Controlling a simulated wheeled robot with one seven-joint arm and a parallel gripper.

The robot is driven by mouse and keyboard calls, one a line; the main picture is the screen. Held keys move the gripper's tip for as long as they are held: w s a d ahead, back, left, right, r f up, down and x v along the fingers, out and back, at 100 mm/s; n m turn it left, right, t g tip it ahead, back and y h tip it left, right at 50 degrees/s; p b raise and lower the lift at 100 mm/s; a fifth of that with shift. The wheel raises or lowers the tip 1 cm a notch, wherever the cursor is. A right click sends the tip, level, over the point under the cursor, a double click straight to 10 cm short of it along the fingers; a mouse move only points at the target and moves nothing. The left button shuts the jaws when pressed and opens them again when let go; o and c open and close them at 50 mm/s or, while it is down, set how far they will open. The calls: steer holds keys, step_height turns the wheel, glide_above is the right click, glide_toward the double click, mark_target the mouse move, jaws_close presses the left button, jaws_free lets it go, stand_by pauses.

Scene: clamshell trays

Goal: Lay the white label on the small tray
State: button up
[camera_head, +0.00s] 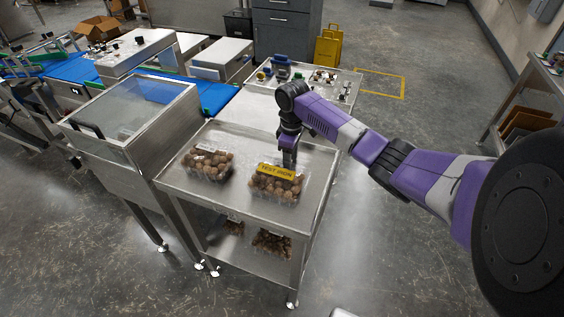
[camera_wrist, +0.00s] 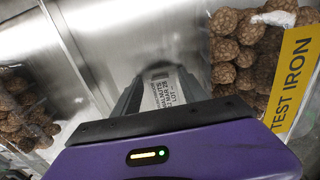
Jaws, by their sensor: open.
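A white label (camera_wrist: 163,92) with dark print shows between the fingers of my gripper (camera_wrist: 160,88) in the wrist view. My gripper is open, and I cannot tell whether the label touches a finger or the steel below. In the head view my gripper (camera_head: 289,164) points down at the back edge of the right clear tray (camera_head: 276,190), which is filled with brown nuts and bears a yellow "TEST IRON" label (camera_head: 276,172). A second nut-filled tray (camera_head: 206,164) stands to the left, with a small whitish patch on top. Which tray is smaller is unclear.
Both trays stand on a steel table (camera_head: 235,193); bare steel lies between and in front of them. More nut trays (camera_head: 272,243) sit on the lower shelf. A clear-lidded machine (camera_head: 135,108) adjoins at left. A bench with small items (camera_head: 318,82) stands behind.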

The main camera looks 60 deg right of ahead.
jaws_close()
